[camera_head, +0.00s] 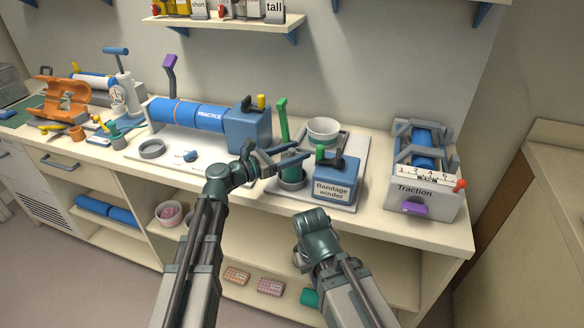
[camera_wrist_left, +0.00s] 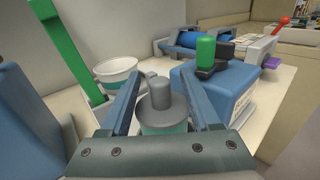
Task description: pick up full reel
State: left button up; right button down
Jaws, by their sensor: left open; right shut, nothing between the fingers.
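A reel with a grey upright hub and a teal band (camera_wrist_left: 160,110) stands beside the blue bandage winder (camera_head: 336,178). In the left wrist view it lies between the two fingers of my open left gripper (camera_wrist_left: 162,80). I cannot tell whether the fingers touch the reel. My right gripper (camera_head: 311,219) is shut and empty, lower, in front of the counter edge near the winder.
A green post (camera_head: 283,120) stands close behind my left gripper. A white bowl (camera_head: 323,129) is behind the winder. The practice roller (camera_head: 188,113) is at left, the traction unit (camera_head: 422,190) at right. A shelf (camera_head: 220,20) hangs above.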

pick_arm(q)
jog(key=x, duration=0.2)
jog(key=shift+w+d, duration=0.15)
jog(key=shift+d, duration=0.05)
grip_shut()
dwell(1.2)
